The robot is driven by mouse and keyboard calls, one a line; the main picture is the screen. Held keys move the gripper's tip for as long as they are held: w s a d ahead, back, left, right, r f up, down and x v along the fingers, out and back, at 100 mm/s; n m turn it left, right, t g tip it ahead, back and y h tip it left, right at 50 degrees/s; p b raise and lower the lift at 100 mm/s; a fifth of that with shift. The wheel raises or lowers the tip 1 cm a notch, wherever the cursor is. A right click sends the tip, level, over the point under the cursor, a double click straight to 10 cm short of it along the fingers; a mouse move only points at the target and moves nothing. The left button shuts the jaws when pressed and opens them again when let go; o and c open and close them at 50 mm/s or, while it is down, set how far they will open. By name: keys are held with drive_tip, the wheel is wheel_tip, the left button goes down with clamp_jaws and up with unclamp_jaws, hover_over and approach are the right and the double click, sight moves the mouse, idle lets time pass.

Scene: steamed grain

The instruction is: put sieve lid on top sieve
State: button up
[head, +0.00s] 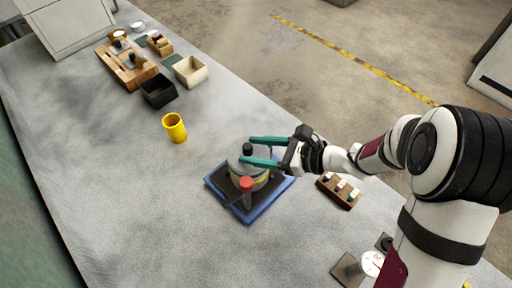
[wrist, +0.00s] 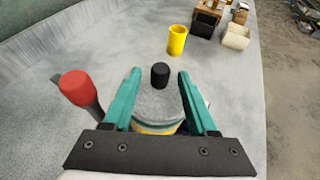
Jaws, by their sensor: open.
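A grey round sieve lid with a black knob (head: 248,149) sits on the sieve stack (head: 262,180), which shows a yellow band below the lid. I cannot tell whether the fingers touch the lid. The gripper bar hides the lower part of the stack in the wrist view.
The stack stands on a dark plate in a blue tray (head: 219,197). A red-topped tool (head: 246,184) stands close in front, left in the wrist view (wrist: 76,88). A yellow cup (head: 175,128), a black box (head: 158,91) and a cream box (head: 190,71) stand farther back. The left table is clear.

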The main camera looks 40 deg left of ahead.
drive_tip(key=shift+r, duration=0.15)
drive_tip(key=r+v, duration=0.1)
drive_tip(key=v, duration=1.1)
drive_tip(key=w+d+r+m+t+h, duration=0.1)
drive_tip(key=w+d+r+m+t, duration=0.1)
drive_tip(key=w+m+t, duration=0.5)
drive_tip(key=w+d+r+m+t+h, duration=0.1)
drive_tip(key=w+d+r+m+t, duration=0.15)
drive_tip(key=w+m+t, duration=0.4)
drive_tip(key=w+d+r+m+t+h, duration=0.2)
drive_tip(key=w+d+m+h, duration=0.2)
drive_tip(key=d+m, duration=0.75)
drive_tip(key=s+d+f+m+g+h, duration=0.3)
drive_tip(key=s+d+m+h, duration=0.7)
drive_tip(key=m, duration=1.3)
drive_tip(key=s+a+f+m+g+y, duration=0.1)
drive_tip(key=s+m+g+y, duration=0.1)
drive_tip(key=s+m, duration=0.6)
drive_tip(key=s+a+f+m+g+y, duration=0.1)
drive_tip(key=s+m+g, duration=0.4)
drive_tip(key=s, duration=0.8)
drive_tip(key=a+m+y, duration=0.1)
drive_tip(key=m+y, duration=0.1)
drive_tip(key=m, duration=0.1)
drive_tip(key=shift+a+f, duration=0.2)
drive_tip(key=shift+f, duration=0.1)
